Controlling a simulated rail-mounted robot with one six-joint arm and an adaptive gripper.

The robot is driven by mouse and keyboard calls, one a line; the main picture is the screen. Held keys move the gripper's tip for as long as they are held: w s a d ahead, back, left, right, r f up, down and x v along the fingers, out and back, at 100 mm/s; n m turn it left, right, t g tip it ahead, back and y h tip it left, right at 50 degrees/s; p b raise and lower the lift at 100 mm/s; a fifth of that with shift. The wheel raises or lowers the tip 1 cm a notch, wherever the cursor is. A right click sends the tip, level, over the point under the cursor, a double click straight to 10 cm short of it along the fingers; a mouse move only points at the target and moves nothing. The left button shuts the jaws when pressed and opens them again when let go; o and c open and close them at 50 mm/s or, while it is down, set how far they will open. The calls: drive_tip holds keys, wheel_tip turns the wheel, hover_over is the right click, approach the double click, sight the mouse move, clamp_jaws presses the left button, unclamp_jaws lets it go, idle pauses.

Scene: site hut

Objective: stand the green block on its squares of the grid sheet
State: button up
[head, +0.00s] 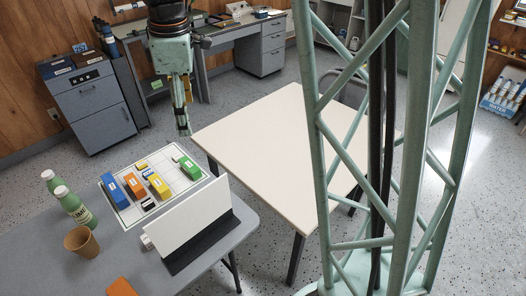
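The green block (190,169) is on the grid sheet (124,221) near its right edge, with its long side along the sheet and a pale mark on it. The sheet lies on a grey table at the left. A blue block (115,191), an orange block (135,186) and a yellow block (159,186) are also on the sheet, with several smaller pieces among them. My gripper (185,131) points down and appears above and behind the sheet's far right corner, apart from the green block. The finger gap is too small and side-on to read. No held thing is visible.
A white upright panel (190,222) on a black base stands in front of the sheet. Two green bottles (75,207) and a brown cup (82,242) stand left of it. An orange item (121,287) lies at the near edge. A bare cream table (290,150) is at right.

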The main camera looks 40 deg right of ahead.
drive_tip(key=s+r+m+t, duration=0.1)
drive_tip(key=s+r+m, duration=0.2)
drive_tip(key=s+r, duration=0.35)
drive_tip(key=s+r+m, duration=0.3)
drive_tip(key=s+r, duration=0.1)
drive_tip(key=s, duration=0.6)
drive_tip(key=s+r+m+t, duration=0.1)
drive_tip(key=s+m, duration=0.6)
drive_tip(key=s, duration=1.3)
drive_tip(key=shift+s+r, duration=0.3)
drive_tip(key=shift+r, duration=0.1)
